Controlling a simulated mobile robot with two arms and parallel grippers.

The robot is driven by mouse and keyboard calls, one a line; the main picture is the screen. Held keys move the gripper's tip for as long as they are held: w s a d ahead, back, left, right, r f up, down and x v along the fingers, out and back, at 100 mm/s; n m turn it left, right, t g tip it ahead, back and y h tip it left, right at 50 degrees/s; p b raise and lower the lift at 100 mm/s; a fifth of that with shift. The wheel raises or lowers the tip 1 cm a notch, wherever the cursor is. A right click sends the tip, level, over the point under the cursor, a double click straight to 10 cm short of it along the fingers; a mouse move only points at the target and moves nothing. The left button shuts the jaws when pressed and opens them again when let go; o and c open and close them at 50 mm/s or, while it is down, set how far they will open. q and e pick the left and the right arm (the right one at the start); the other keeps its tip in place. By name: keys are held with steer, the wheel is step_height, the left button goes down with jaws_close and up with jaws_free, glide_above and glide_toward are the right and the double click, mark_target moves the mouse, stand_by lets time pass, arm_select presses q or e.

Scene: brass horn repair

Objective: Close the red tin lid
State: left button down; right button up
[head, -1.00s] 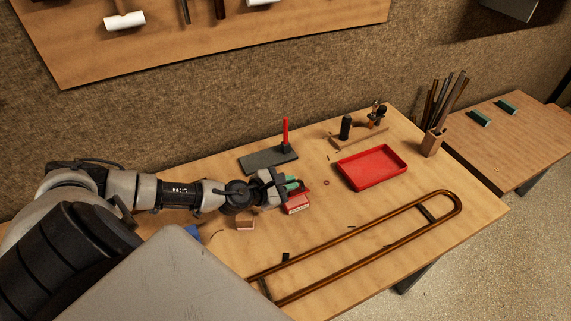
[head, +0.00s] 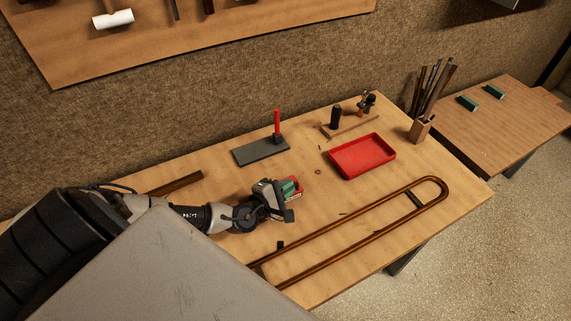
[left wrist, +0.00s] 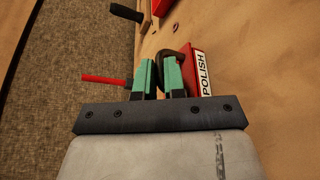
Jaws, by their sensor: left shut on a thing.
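The red tin (left wrist: 202,62) with a white POLISH label stands right beside my left gripper's fingers in the left wrist view. In the head view only a little of its red (head: 296,181) shows past my left gripper (head: 289,191). The green fingers of this gripper (left wrist: 158,76) are close together at the tin, shut on what seems to be its lid. A dark curved edge (left wrist: 186,50) shows at the fingertips. The fingers hide most of the lid, so I cannot tell its angle. My right gripper is not in view.
A red tray (head: 362,156) lies to the right. A dark slab (head: 261,152) with a red upright handle (head: 277,123) is behind my gripper. A long brass slide (head: 345,231) lies in front. The bench between tin and tray is mostly clear.

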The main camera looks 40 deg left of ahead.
arm_select(q)
steer(key=shift+f, duration=0.1)
steer(key=c, duration=1.5)
jaws_free()
steer(key=shift+r, duration=0.45)
step_height(320, 180, up, 3)
steer(key=shift+r+p, duration=0.1)
steer(key=shift+p, duration=0.35)
steer(key=shift+w+d+r+p, duration=0.1)
steer(key=shift+d+r+p, duration=0.2)
steer(key=shift+d+r, duration=1.25)
steer(key=shift+d+r+p, duration=0.25)
steer(key=shift+d+r, duration=0.5)
steer(key=shift+d, duration=1.6)
steer(key=shift+w+d+r+p, duration=0.1)
steer(key=shift+d+r+p, duration=0.2)
steer(key=shift+d+r, duration=1.25)
steer(key=shift+d+f, duration=0.35)
steer(key=shift+f, duration=0.1)
